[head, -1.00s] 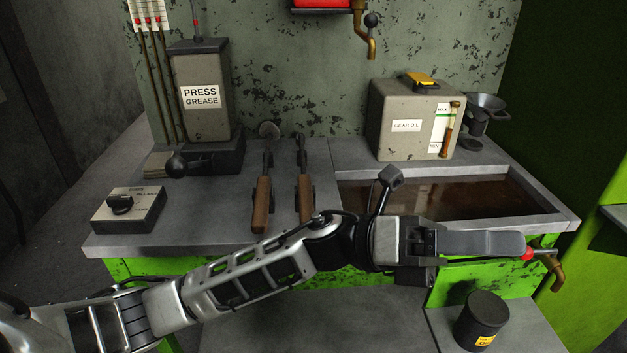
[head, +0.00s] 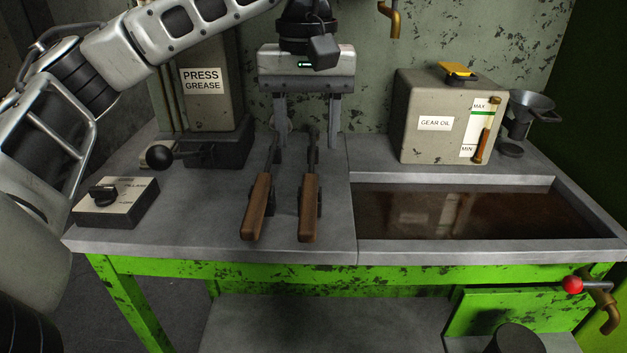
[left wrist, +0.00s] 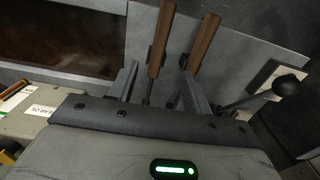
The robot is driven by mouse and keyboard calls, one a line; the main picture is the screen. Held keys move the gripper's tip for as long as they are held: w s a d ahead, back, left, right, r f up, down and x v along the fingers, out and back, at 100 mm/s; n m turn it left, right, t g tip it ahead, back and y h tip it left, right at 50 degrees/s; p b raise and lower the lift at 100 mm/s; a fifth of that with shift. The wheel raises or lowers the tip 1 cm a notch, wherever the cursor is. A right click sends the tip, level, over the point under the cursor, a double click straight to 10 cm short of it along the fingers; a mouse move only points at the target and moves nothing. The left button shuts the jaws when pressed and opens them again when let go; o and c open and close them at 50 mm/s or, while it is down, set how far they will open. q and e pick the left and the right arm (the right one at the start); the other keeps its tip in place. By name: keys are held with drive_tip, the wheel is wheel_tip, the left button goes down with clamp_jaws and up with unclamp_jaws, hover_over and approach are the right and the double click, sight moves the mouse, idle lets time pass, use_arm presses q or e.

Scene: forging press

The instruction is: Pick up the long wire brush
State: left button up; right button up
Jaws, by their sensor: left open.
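Two long tools with wooden handles lie side by side on the grey bench top, handles toward me: a left one (head: 258,207) and a right one (head: 309,207). Their thin dark shafts run toward the wall. I cannot tell for sure which is the long wire brush, as their far heads are small and partly hidden. My left gripper (head: 307,140) is open and empty, pointing down over the far ends. In the left wrist view, the right tool's handle (left wrist: 162,48) and shaft line up between the fingers (left wrist: 158,95); the other handle (left wrist: 204,45) runs toward the right-hand finger.
A press grease tank (head: 208,98) stands behind left, with a black-knobbed lever (head: 160,156). A switch box (head: 117,201) sits front left. On the right are the gear oil can (head: 440,122), a funnel (head: 530,105) and a sunken tray of brown liquid (head: 430,212).

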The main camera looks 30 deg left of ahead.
sight(308, 197)
use_arm(q)
wheel_tip(308, 197, down, 8)
drive_tip(key=shift+r, duration=0.1)
drive_tip(key=f, duration=0.5)
drive_tip(key=shift+w+a+f+b, duration=0.15)
drive_tip(key=shift+w+f+b, duration=0.05)
drive_tip(key=shift+f+b, duration=0.1)
clamp_jaws()
